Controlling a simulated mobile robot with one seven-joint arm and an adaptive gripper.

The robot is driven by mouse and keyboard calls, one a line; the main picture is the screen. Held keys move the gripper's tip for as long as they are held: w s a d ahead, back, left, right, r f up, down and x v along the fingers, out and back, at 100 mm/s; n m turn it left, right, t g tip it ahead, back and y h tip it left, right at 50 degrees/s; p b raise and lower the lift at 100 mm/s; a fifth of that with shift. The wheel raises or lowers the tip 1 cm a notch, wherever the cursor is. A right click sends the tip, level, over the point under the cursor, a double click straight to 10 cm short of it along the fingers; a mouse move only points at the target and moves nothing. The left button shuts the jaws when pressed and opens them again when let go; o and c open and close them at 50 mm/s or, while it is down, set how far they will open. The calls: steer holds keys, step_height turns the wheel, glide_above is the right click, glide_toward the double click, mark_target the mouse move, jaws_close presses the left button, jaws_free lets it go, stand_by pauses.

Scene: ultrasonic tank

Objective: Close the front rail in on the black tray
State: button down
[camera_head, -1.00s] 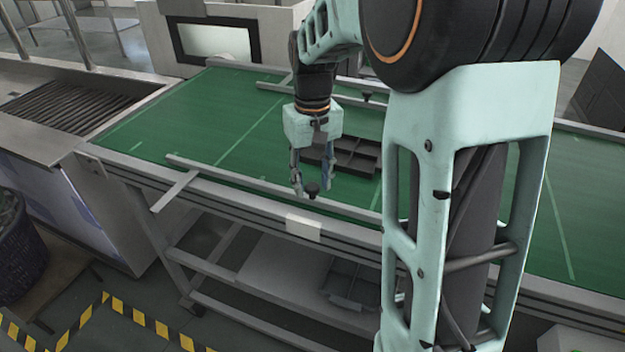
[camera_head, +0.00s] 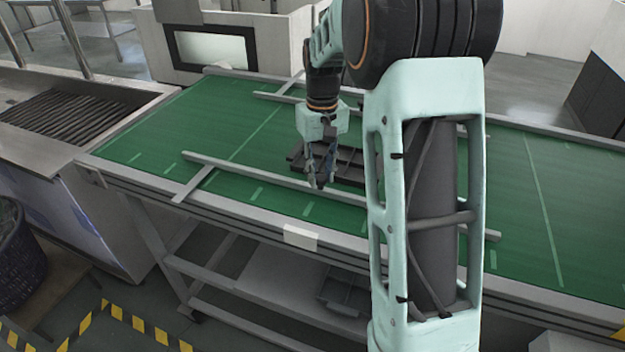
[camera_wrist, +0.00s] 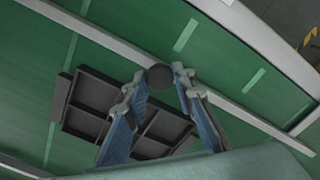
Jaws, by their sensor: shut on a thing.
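The front rail (camera_head: 245,176) is a long grey bar lying lengthwise over the green belt, in front of the black tray (camera_head: 347,157). My gripper (camera_head: 318,184) is shut on the rail's round black knob (camera_wrist: 160,77). In the wrist view the rail (camera_wrist: 100,38) runs diagonally past the fingertips (camera_wrist: 160,80). The divided black tray (camera_wrist: 92,92) lies partly behind my fingers there, with a strip of green belt between it and the rail. In the head view my arm hides the tray's right part and some of the rail.
A back rail (camera_head: 275,97) lies on the tray's far side. The green belt (camera_head: 540,190) is clear at the right. The conveyor's front edge carries a white plate (camera_head: 300,237). A grey rod (camera_head: 194,184) crosses from the rail's left end to the front edge.

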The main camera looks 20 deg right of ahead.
steer(key=shift+w+d+r+p, duration=0.1)
steer(key=shift+w+d+p, duration=0.25)
steer(key=shift+w+d, duration=0.4)
steer(key=shift+w+d+r+p, duration=0.1)
steer(key=shift+w+d+p, duration=0.3)
steer(key=shift+w, duration=0.55)
steer(key=c, duration=1.6)
jaws_free()
steer(key=shift+d+f, duration=0.15)
step_height(320, 180, up, 12)
steer(key=shift+r, duration=0.1)
steer(key=shift+s, duration=0.1)
